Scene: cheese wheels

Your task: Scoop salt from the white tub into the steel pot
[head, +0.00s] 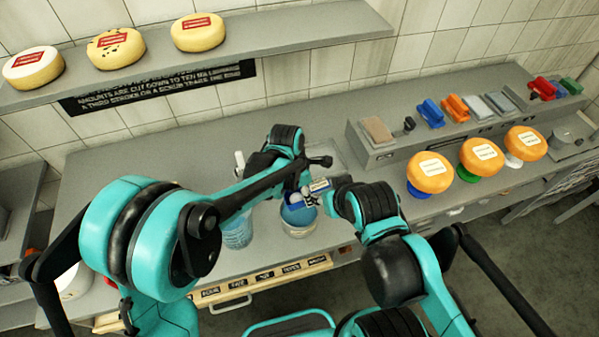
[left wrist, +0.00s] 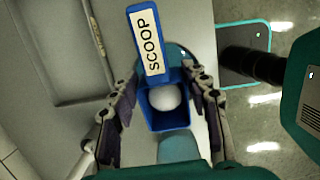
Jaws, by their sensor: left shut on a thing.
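A blue scoop (left wrist: 168,104) with a white SCOOP label on its handle is held between the fingers of my left gripper (left wrist: 163,112). A rounded white heap of salt (left wrist: 166,96) lies in its bowl. In the head view my left gripper (head: 300,190) and the scoop's label (head: 320,185) are over the front of the counter. A white tub (head: 75,282) is partly hidden behind my left arm. My right gripper cannot be made out clearly near the scoop.
A clear bluish jug (head: 237,233) stands left of the pot. A raised rack (head: 450,125) with coloured blocks is at the back right. A shelf (head: 270,38) with cheeses hangs above.

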